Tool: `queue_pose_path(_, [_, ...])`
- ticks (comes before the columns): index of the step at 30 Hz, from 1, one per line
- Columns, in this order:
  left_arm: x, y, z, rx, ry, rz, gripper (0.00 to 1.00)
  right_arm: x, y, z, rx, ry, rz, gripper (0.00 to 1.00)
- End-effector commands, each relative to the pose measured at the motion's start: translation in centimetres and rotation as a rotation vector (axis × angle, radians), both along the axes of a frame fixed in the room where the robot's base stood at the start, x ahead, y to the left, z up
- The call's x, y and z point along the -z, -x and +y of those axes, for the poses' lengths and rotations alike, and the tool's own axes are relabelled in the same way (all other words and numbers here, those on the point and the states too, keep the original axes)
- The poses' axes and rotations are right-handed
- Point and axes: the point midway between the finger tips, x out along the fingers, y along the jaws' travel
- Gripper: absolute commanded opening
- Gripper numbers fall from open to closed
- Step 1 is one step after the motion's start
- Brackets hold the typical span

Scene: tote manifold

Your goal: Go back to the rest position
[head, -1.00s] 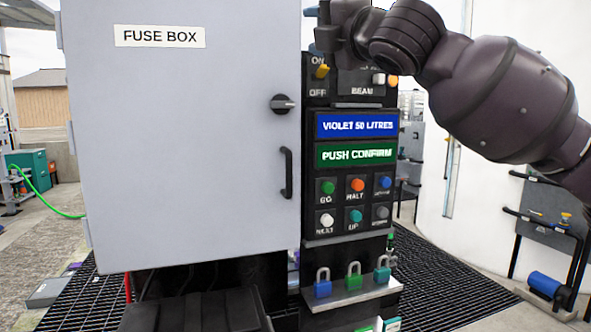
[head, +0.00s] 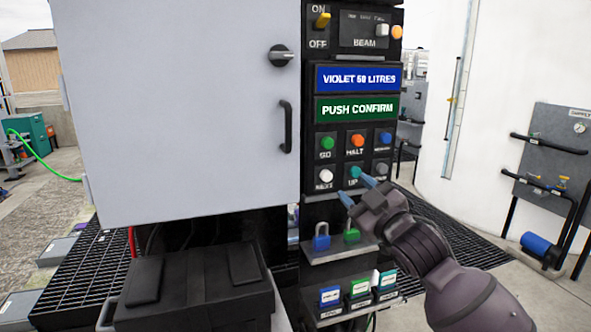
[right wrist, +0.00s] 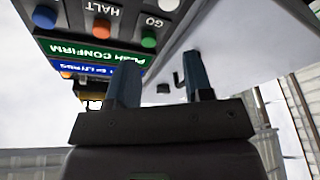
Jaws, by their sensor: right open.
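My right gripper (head: 356,190) is open and empty in the head view, in front of the control panel (head: 308,180) and just below its lower row of buttons. Its two blue fingers also show apart in the right wrist view (right wrist: 160,85), with nothing between them. My right arm comes in from the lower right. I cannot tell whether a fingertip touches the panel. My left gripper is in neither view.
The grey fuse box door (head: 180,110) is shut left of the panel. The blue display (head: 358,78) reads VIOLET 50 LITRES, the green one (head: 356,109) PUSH CONFIRM. A black case (head: 195,285) is at the front.

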Motion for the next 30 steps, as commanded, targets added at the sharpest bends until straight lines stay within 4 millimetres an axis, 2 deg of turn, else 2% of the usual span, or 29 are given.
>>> queue_pose_path(1, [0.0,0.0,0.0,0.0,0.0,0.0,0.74,2.4,0.5,-0.8,0.013,-0.033,0.04,0.47])
queue_pose_path(8, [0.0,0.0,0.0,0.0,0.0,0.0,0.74,11.8,3.4,-4.5,0.098,-0.146,0.189,0.47])
queue_pose_path(14, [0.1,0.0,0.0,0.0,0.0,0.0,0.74,19.9,7.3,-7.8,0.193,-0.201,0.319,0.47])
queue_pose_path(20, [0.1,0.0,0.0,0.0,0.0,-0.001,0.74,27.9,12.8,-10.8,0.302,-0.244,0.469,0.47])
queue_pose_path(23, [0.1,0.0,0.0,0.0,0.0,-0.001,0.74,31.7,16.1,-12.2,0.356,-0.267,0.549,0.47])
queue_pose_path(27, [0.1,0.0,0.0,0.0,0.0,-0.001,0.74,36.6,21.4,-13.8,0.432,-0.295,0.664,0.47])
queue_pose_path(30, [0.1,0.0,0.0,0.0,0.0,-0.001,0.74,39.6,25.2,-14.6,0.48,-0.309,0.741,0.47])
